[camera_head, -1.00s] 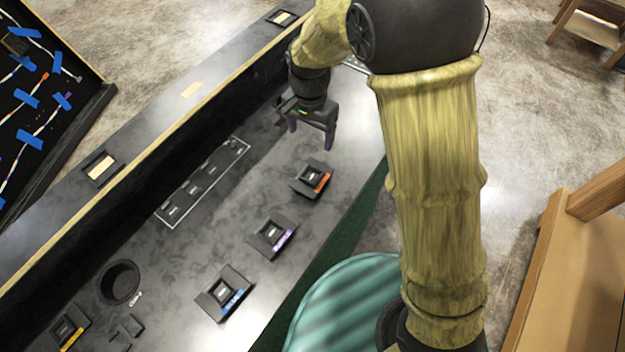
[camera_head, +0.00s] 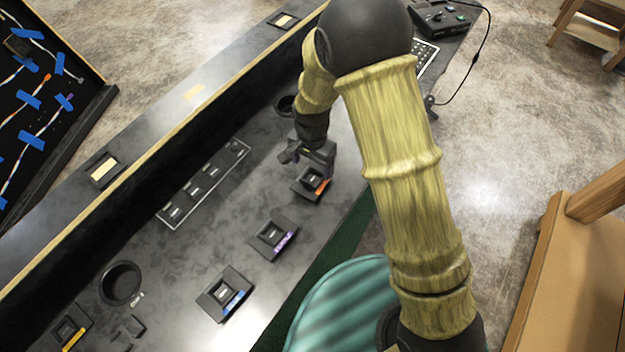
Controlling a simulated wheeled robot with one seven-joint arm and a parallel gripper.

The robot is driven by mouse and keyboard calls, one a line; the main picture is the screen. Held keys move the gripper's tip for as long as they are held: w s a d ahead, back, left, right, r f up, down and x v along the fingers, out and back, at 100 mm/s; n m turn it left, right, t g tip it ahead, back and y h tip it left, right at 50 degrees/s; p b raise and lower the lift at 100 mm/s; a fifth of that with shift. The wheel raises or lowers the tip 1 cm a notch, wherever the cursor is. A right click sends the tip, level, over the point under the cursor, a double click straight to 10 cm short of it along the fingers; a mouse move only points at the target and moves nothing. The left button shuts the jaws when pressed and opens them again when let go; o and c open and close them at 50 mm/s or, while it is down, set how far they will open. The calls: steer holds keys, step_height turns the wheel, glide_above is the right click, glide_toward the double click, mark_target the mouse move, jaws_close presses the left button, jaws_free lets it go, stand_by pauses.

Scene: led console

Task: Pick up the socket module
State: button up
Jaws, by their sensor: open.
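Several small black modules sit in dark holders on the console top. One has an orange stripe (camera_head: 312,182), one a purple stripe (camera_head: 273,238), one a blue stripe (camera_head: 224,293) and one a yellow stripe (camera_head: 69,333). I cannot tell by its look which one is called the socket module. My gripper (camera_head: 318,167) is open and points down right at the orange-striped module, covering its upper part. I cannot tell whether the fingers touch it or are around it.
A framed strip with several slots (camera_head: 204,185) lies left of the modules. A round black cup (camera_head: 120,284) stands at the lower left. A black control box (camera_head: 440,18) with a cable is at the top right. A raised dark wall (camera_head: 150,180) runs along the console's left side.

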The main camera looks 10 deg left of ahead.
mark_target(313, 178)
steer(key=shift+f, duration=0.25)
steer(key=shift+f, duration=0.1)
steer(key=f, duration=0.4)
steer(key=shift+s+d+f+p, duration=0.1)
steer(key=shift+s+d+p, duration=0.15)
steer(key=shift+s+p, duration=0.15)
steer(key=shift+f, duration=0.4)
steer(key=shift+c, duration=0.3)
steer(key=shift+w, duration=0.1)
steer(key=c, duration=0.6)
